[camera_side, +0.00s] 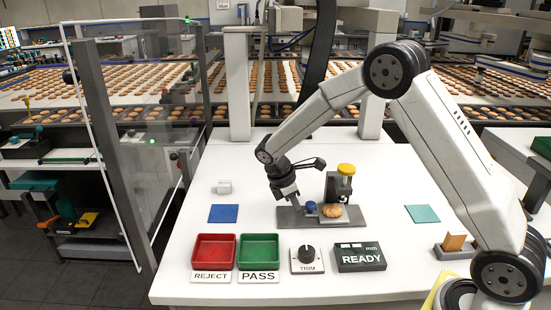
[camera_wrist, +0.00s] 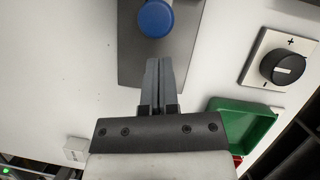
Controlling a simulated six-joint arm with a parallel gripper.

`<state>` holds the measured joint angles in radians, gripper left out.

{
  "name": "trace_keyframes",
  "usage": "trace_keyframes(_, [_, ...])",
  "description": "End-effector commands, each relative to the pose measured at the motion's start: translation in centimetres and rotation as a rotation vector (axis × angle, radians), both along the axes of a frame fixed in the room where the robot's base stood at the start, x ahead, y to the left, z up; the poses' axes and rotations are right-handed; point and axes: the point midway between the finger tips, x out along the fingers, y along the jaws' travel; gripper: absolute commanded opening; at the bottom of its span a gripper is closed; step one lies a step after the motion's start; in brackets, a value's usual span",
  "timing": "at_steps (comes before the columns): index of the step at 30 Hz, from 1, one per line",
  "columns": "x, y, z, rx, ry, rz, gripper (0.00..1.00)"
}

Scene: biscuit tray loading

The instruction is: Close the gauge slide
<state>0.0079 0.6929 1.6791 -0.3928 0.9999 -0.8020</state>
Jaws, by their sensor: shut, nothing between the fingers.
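The gauge stands on a grey base plate (camera_side: 290,222), which also shows in the wrist view (camera_wrist: 190,45). Its slide has a round blue knob (camera_side: 311,207), seen at the top of the wrist view (camera_wrist: 156,18). A round brown biscuit (camera_side: 331,211) lies just right of the knob, below the gauge post with a yellow cap (camera_side: 346,169). My gripper (camera_side: 294,203) points down over the plate, left of the knob. In the wrist view its fingers (camera_wrist: 161,62) are together and empty, with a small gap in the picture between their tips and the knob. The slide's track is hidden.
In front stand a red REJECT tray (camera_side: 193,252), a green PASS tray (camera_side: 239,252), a TRIM dial (camera_side: 307,254) and a display reading READY (camera_side: 361,258). A blue square (camera_side: 223,213) and a white block (camera_side: 224,187) lie left, a teal square (camera_side: 422,213) right.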

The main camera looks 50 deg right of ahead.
Motion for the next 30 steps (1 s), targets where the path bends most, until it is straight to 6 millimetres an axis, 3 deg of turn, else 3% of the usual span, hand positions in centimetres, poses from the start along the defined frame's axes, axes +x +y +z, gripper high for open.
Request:
trace_keyframes(17, [-0.6, -0.9, 0.0, 0.0, 0.0, 0.0, 0.0])
trace_keyframes(26, [-2.4, -2.8, 0.1, -0.001, 0.001, -0.001, 0.0])
trace_keyframes(30, [-2.3, -2.7, 0.0, -0.001, 0.001, 0.001, 0.0])
